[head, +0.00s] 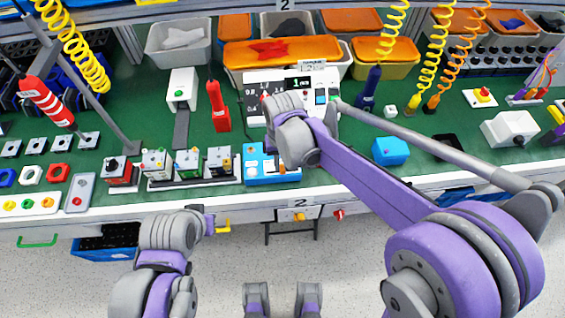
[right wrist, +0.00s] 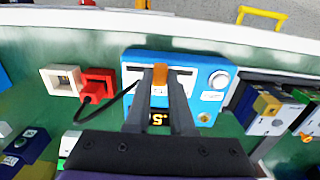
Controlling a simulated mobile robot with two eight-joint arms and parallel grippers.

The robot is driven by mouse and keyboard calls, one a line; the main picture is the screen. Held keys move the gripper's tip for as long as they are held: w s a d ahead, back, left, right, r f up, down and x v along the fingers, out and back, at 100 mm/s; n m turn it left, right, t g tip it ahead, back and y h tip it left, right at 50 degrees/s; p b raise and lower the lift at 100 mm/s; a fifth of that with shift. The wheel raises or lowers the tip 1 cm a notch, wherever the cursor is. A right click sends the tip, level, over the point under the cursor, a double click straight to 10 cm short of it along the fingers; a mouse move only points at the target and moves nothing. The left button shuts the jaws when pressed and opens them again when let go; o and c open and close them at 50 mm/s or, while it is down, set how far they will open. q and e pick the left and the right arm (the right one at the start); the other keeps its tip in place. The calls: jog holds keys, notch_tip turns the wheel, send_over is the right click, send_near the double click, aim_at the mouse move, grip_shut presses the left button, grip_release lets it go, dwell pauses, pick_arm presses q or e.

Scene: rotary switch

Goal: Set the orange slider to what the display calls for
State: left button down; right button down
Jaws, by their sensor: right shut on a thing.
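The blue slider box (right wrist: 205,65) lies on the green bench top in the right wrist view. It also shows in the head view (head: 258,172), partly behind my right arm.
A red plug (right wrist: 96,86) with a black cable and a white socket (right wrist: 61,79) lie beside the box. Small switch modules (head: 219,160) stand on its other side. A blue block (head: 390,151) stands to the right. The bench's front edge is close to the box.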

jog(key=a, duration=0.4)
jog(key=shift+s, duration=0.2)
jog(key=shift+d, duration=0.1)
jog(key=c, duration=1.2)
grip_release()
jog(key=shift+c, duration=0.2)
jog(key=o, duration=0.5)
jog(key=shift+r, duration=0.15)
notch_tip(320, 180, up, 11)
jog(key=shift+f+p, duration=0.2)
jog(key=shift+p, duration=0.1)
